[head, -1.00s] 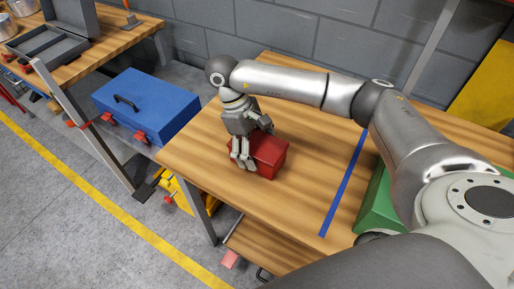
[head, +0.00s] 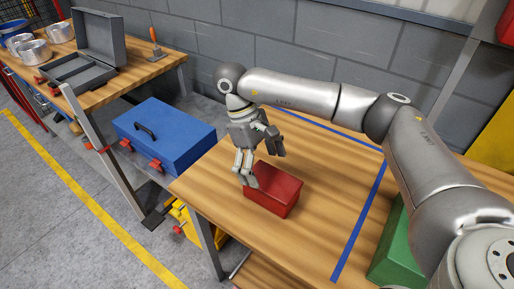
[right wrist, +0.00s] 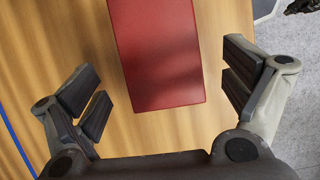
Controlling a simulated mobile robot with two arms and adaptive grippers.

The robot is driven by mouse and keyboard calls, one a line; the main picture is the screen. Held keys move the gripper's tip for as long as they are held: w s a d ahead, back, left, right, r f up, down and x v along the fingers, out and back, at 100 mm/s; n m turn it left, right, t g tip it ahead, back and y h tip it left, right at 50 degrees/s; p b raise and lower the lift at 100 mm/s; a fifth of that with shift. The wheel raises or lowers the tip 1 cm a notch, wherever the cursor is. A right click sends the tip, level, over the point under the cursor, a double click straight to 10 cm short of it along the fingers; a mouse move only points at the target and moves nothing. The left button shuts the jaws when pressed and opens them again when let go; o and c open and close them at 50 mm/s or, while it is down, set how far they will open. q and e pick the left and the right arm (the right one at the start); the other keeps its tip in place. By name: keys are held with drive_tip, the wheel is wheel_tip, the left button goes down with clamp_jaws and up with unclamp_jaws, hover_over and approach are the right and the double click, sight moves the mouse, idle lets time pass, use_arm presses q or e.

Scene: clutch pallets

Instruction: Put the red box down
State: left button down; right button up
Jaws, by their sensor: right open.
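The red box (head: 273,190) rests on the wooden workbench (head: 320,165), near its left edge in the head view. My right gripper (head: 262,167) is open, just above and behind the box, with its fingers apart. In the right wrist view the red box (right wrist: 157,50) lies between and beyond the open fingers of my right gripper (right wrist: 165,95), with a gap on both sides. The fingers do not touch it there. My left gripper is not in view.
Blue tape lines (head: 358,220) mark the bench. A green box (head: 400,250) stands at the right, partly behind my arm. A blue toolbox (head: 165,135) stands left of the bench. A second bench (head: 135,75) holds an open grey case (head: 95,50) and metal pots (head: 35,50).

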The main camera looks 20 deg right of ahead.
drive_tip(key=shift+v, duration=2.8)
